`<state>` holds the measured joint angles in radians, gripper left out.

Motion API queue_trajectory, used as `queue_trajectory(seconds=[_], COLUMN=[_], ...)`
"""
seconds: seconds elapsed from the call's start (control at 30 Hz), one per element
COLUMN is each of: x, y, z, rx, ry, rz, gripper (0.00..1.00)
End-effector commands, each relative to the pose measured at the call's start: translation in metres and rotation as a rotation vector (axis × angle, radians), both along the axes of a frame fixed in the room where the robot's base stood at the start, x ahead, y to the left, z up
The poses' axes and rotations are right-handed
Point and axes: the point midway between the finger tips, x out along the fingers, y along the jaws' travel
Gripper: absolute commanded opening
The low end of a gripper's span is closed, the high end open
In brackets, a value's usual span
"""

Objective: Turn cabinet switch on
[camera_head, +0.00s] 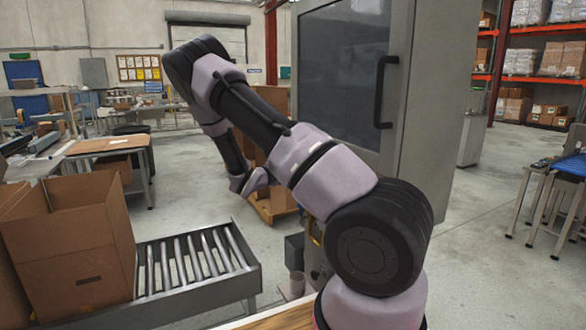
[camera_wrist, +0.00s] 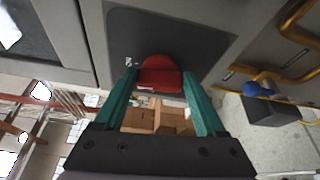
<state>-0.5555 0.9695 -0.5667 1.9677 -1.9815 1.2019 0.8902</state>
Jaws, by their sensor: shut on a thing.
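The cabinet switch is a red rounded knob (camera_wrist: 160,66) on a dark panel (camera_wrist: 205,28) of the grey cabinet in the wrist view. My gripper (camera_wrist: 159,77) has teal fingers, one on each side of the red knob, and is shut on it. The marks by the knob are too small to read. In the head view, the tall grey cabinet (camera_head: 433,100) stands behind my arm, with a dark window and a black door handle (camera_head: 385,90). The switch and my gripper's fingers are hidden there.
A roller conveyor (camera_head: 195,262) and open cardboard boxes (camera_head: 75,250) stand at the lower left. Yellow pipes (camera_wrist: 285,77) and a blue knob (camera_wrist: 252,89) show right of the switch panel. A table (camera_head: 565,170) stands at the right, with clear floor before it.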

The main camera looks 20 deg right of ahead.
Motion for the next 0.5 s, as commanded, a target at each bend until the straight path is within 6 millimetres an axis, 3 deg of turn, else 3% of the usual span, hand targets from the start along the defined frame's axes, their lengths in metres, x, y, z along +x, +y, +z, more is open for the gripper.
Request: queue_trajectory(seconds=[0.5], x=[-0.0006], y=[0.0005], z=[-0.0034], rx=[0.006], ry=[-0.153], rz=[-0.001], gripper=[0.17])
